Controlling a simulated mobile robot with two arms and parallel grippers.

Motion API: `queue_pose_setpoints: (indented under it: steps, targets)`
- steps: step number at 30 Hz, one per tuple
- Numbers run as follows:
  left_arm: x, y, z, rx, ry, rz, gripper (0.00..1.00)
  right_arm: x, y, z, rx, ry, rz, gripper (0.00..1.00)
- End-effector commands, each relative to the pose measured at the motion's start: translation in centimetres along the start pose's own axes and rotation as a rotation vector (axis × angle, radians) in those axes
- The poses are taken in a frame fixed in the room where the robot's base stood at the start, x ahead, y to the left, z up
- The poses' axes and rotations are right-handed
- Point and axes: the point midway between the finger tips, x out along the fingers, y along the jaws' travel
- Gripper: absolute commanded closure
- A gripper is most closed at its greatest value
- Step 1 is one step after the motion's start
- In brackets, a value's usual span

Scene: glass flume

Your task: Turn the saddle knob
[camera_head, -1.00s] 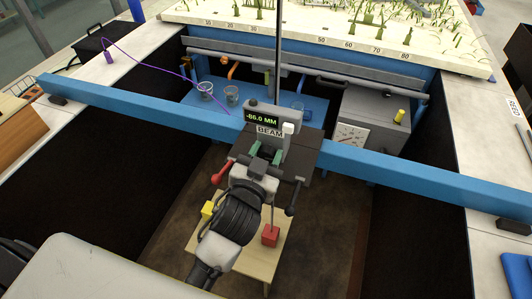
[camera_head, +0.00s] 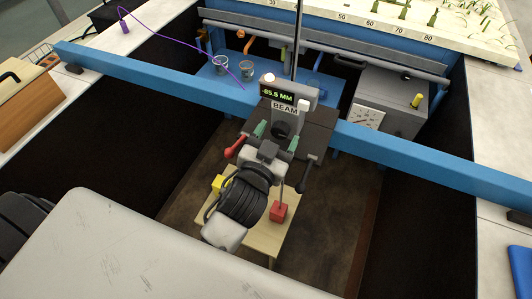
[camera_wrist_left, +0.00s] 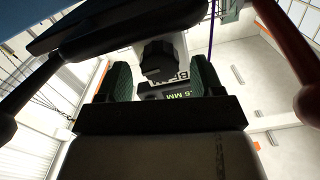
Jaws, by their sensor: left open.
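The saddle (camera_head: 286,108) sits on the blue beam, its display reading -85.5 MM above a BEAM label. The dark saddle knob (camera_head: 281,129) projects from its front, below the label. In the left wrist view the black knob (camera_wrist_left: 158,58) lies between two green finger pads, with gaps on both sides. My left gripper (camera_head: 276,137) is open around or just short of the knob; I cannot tell the exact depth. A red-handled lever (camera_head: 235,147) and a dark-handled lever (camera_head: 307,174) flank the gripper. My right gripper is not in view.
The blue beam (camera_head: 420,156) spans the flume. A small wooden table (camera_head: 265,240) below carries a red block (camera_head: 278,211) and a yellow block (camera_head: 218,183). Beakers (camera_head: 246,68) stand on a blue shelf behind, left of a grey box with a dial (camera_head: 366,118).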

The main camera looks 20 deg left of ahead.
Motion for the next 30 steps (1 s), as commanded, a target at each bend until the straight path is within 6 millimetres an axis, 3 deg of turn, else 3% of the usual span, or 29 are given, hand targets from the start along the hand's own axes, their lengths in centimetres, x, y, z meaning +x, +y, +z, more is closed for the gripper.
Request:
queue_pose_setpoints:
  steps: [6,13,19,30]
  targets:
    - [-4.4,0.1,0.2,-0.003,-0.004,0.001,0.33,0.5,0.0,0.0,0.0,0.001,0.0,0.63]
    - [-7.7,0.0,0.2,-0.003,-0.002,0.0,0.33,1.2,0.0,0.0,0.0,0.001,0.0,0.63]
    - [-8.8,0.0,0.0,0.0,0.0,-0.001,0.33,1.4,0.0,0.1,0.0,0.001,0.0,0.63]
    - [-8.8,0.0,0.0,0.0,0.001,0.0,0.33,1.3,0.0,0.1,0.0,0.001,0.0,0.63]
